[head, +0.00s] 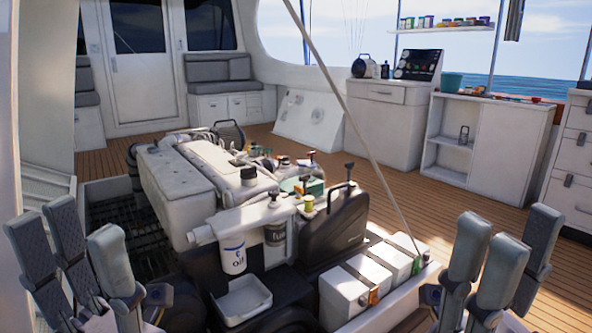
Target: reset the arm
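My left gripper (70,228) is at the lower left of the head view. Its grey padded fingers point up and stand apart, with nothing between them. My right gripper (507,238) is at the lower right. Its fingers also point up and are spread, with nothing held. The engine (205,175) stands between and beyond the two grippers, in the open hatch. Neither gripper appears to touch it. Most of both arms is outside the picture.
An oil bottle (232,255), a dark canister (335,225), a white tray (243,298) and white battery-like boxes (345,290) crowd the hatch's near side. A thin pole (355,115) slants across the view. A white cabinet (510,140) stands at right. Wooden deck (440,205) is clear beyond the hatch.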

